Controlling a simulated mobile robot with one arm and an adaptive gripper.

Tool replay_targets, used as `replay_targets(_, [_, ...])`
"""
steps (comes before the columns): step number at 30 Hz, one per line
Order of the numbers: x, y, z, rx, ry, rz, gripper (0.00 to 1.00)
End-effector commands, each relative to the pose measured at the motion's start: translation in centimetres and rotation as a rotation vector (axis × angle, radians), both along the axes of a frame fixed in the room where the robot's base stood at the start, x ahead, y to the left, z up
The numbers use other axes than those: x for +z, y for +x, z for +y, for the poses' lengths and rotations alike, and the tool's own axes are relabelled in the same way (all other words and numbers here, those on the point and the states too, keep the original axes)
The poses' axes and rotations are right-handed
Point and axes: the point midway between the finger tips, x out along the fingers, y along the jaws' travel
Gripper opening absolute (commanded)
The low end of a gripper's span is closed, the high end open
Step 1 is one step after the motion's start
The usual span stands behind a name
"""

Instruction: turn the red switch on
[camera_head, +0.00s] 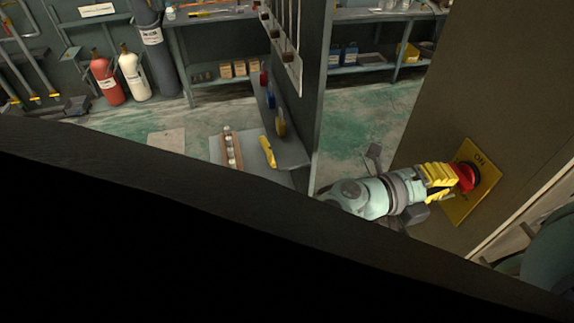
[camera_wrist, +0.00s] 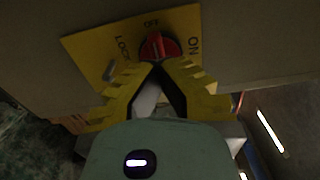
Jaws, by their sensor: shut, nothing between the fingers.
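The red switch (camera_head: 466,177) is a round rotary knob on a yellow plate (camera_head: 487,178) fixed to a brown panel at the right of the head view. The plate carries the word ON. In the wrist view the red switch (camera_wrist: 158,46) is at the top centre, on the yellow plate (camera_wrist: 88,48) marked LOCK and ON. My gripper (camera_head: 452,175) has yellow fingers whose tips are right at the knob. In the wrist view my gripper (camera_wrist: 155,66) has its fingertips together just in front of the knob, partly covering its lower edge. Whether they touch it I cannot tell.
A dark vertical partition (camera_head: 318,90) stands left of my arm. A low grey shelf (camera_head: 290,150) with small bottles and a yellow tool (camera_head: 268,151) is beside it. A red cylinder (camera_head: 107,78) and a white cylinder (camera_head: 134,74) stand at the back left. A dark surface fills the lower left.

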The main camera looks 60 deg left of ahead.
Motion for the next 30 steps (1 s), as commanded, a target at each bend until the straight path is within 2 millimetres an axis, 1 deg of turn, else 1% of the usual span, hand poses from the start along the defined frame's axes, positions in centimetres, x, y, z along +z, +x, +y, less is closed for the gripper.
replay_targets(1, [-0.28, 0.02, -0.07, -0.003, 0.014, -0.004, 0.0])
replay_targets(30, [-0.26, 0.01, -0.04, -0.002, 0.24, -0.087, 0.0])
